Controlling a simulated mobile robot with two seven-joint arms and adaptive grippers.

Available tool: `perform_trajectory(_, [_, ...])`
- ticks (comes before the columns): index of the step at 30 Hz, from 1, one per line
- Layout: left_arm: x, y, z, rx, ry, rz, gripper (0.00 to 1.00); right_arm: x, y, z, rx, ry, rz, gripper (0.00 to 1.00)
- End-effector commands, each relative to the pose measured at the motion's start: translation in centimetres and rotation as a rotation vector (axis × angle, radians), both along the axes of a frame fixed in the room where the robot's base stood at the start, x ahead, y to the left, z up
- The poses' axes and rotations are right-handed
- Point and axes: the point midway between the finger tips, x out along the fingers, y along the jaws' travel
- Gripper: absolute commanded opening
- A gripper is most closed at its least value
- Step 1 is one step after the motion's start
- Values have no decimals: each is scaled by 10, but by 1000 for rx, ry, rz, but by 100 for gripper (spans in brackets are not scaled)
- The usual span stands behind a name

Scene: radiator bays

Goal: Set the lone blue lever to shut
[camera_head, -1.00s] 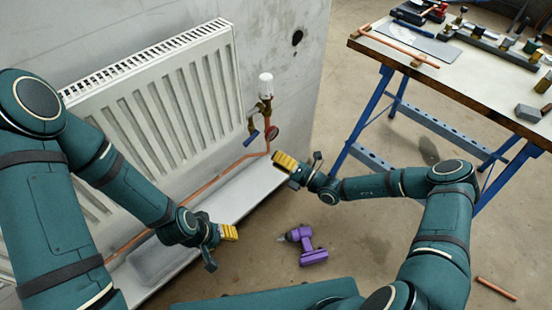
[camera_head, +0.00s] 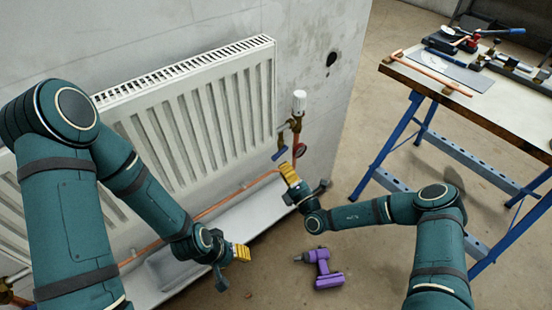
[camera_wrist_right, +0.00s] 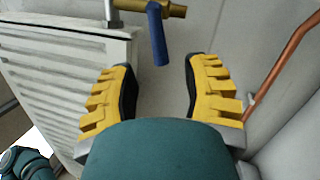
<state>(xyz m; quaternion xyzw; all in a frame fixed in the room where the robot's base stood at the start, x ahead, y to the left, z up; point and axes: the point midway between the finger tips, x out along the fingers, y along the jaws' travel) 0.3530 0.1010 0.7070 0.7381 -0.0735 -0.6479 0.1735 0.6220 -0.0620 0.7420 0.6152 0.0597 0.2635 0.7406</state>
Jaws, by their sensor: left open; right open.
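The blue lever (camera_head: 279,153) is on the brass valve below the white radiator knob (camera_head: 299,102), at the radiator's right end. In the right wrist view the lever (camera_wrist_right: 158,35) hangs down from a brass fitting (camera_wrist_right: 150,8), tilted slightly. My right gripper (camera_head: 289,173) is just below the lever in the head view. In its wrist view its yellow fingers (camera_wrist_right: 160,88) are spread, and the lever's lower end is ahead of the gap between them, apart from both. My left gripper (camera_head: 242,252) is open and empty, low in front of the radiator.
A white radiator (camera_head: 200,115) fills the wall at left. A copper pipe (camera_head: 235,192) runs beneath it; a dark red round part (camera_head: 300,150) sits beside the lever. A purple drill (camera_head: 322,268) lies on the floor. A workbench (camera_head: 470,95) with tools stands at right.

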Motion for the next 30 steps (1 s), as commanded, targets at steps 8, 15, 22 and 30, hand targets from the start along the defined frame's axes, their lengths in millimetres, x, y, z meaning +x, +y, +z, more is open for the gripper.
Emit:
perform_trajectory(8, [2, 0, -11, 1, -5, 2, 47, 39, 22, 10, -1, -2, 2, 47])
perform_trajectory(15, [3, 0, -13, 2, -7, 2, 47, 51, 28, 14, 0, 0, 1, 47])
perform_trajectory(22, [3, 0, -13, 1, -7, 2, 47, 52, 28, 15, 0, 0, 1, 47])
perform_trajectory(30, [3, 0, -13, 1, -6, 1, 47, 52, 28, 14, 0, 0, 0, 0])
